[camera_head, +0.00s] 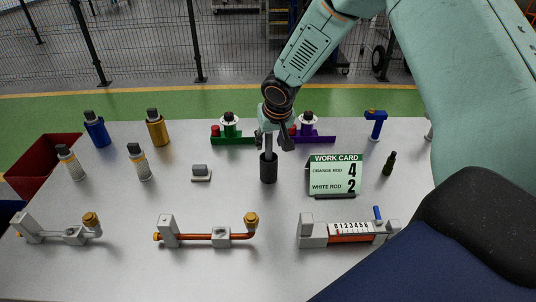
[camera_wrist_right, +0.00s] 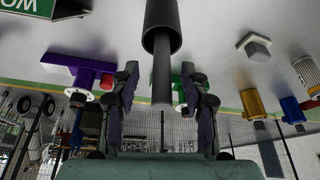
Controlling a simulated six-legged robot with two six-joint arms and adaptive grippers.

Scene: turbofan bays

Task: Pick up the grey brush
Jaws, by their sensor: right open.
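The grey brush (camera_head: 268,146) stands upright in a black cylindrical cup (camera_head: 268,172) near the middle of the table. Only its grey handle shows; its lower end is hidden in the cup. My right gripper (camera_head: 274,138) is above the cup with its fingers pointing down around the handle. In the right wrist view, the handle (camera_wrist_right: 162,75) lies between the two spread fingers of the right gripper (camera_wrist_right: 158,88), with gaps on both sides. The cup (camera_wrist_right: 161,28) is beyond the fingertips. My left gripper does not show.
A work card (camera_head: 335,176) stands right of the cup and a small grey block on a white base (camera_head: 201,173) stands left. Green (camera_head: 232,138) and purple (camera_head: 318,138) brackets are behind. Rod fixtures line the front. A red bin (camera_head: 40,160) is at left.

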